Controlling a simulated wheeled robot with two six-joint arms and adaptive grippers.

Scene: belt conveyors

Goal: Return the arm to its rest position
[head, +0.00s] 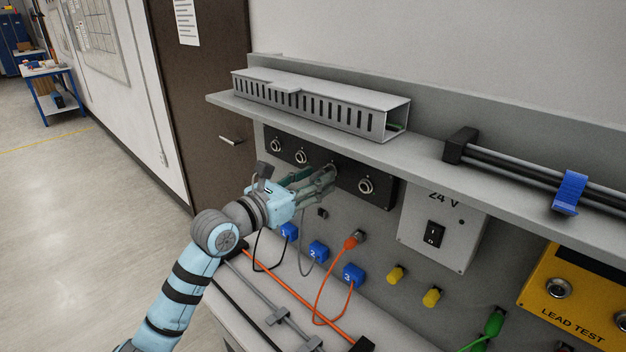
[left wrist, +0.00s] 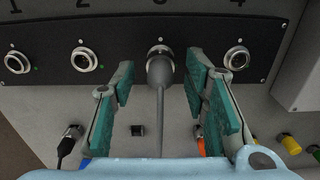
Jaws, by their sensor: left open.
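My left gripper (head: 318,180) is open in front of the black socket panel (head: 380,187) below the shelf. In the left wrist view its teal-padded fingers (left wrist: 162,88) stand on either side of a grey plug (left wrist: 160,68), with visible gaps on both sides. The plug sits at the socket marked 3, and its grey cable (left wrist: 159,118) hangs straight down between the fingers. The sockets marked 2 (left wrist: 84,59) and 4 (left wrist: 237,60) are empty. My left arm (head: 187,290) reaches up from the lower left. My right gripper is not in view.
A grey shelf (head: 430,160) with a slotted duct (head: 310,103) overhangs the panel. Below are blue numbered blocks (head: 318,251), an orange plug (head: 352,241) with its cable, and yellow plugs (head: 432,297). A 24 V box (head: 443,235) stands right. Open floor (head: 80,220) lies left.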

